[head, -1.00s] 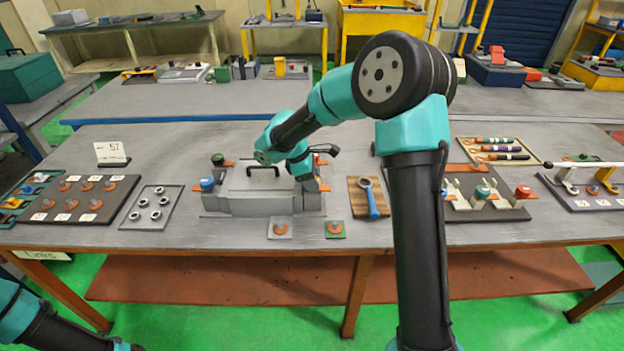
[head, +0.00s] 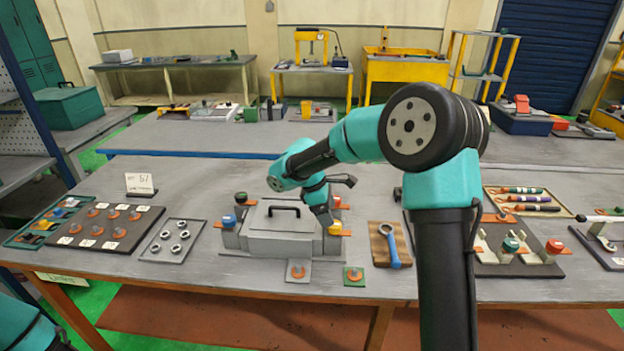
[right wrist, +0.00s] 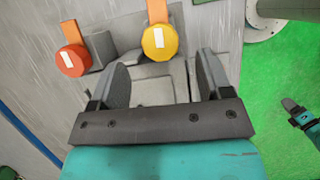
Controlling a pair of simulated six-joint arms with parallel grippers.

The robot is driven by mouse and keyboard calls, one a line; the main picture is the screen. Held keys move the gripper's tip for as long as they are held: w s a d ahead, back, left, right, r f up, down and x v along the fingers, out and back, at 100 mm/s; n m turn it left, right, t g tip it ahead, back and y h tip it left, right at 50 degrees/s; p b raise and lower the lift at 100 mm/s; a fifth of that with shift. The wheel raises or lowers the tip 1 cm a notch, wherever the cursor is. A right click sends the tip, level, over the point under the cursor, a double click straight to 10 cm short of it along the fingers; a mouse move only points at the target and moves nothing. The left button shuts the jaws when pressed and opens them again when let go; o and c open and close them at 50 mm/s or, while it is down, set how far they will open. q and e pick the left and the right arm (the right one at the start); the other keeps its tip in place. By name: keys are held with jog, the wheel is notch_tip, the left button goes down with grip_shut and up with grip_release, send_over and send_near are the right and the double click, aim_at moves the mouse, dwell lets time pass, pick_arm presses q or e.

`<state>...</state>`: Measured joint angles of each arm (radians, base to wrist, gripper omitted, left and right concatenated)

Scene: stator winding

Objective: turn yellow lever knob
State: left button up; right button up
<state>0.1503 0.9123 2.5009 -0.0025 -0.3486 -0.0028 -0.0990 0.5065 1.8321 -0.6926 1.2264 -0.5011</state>
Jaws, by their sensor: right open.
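The yellow lever knob (head: 336,228) sits on an orange lever at the right end of a grey box-like fixture (head: 285,243). In the right wrist view the yellow knob (right wrist: 160,42) shows round with a white mark, just beyond the fingertips and between them in the picture. My right gripper (head: 323,216) is open and empty above that end of the fixture; its two fingers (right wrist: 163,72) stand wide apart. A red knob (right wrist: 71,60) on its own orange lever is beside the yellow one. My left arm shows only at the lower left in the head view, its gripper cut off.
A blue knob (head: 229,220) and a green knob (head: 241,198) are at the fixture's left end. A blue-handled wrench (head: 392,246) lies on a wooden board to the right. A nut tray (head: 173,240) lies to the left. My right arm crosses the table.

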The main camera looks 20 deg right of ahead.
jog(key=v, duration=1.2)
jog(key=shift+r, duration=0.25)
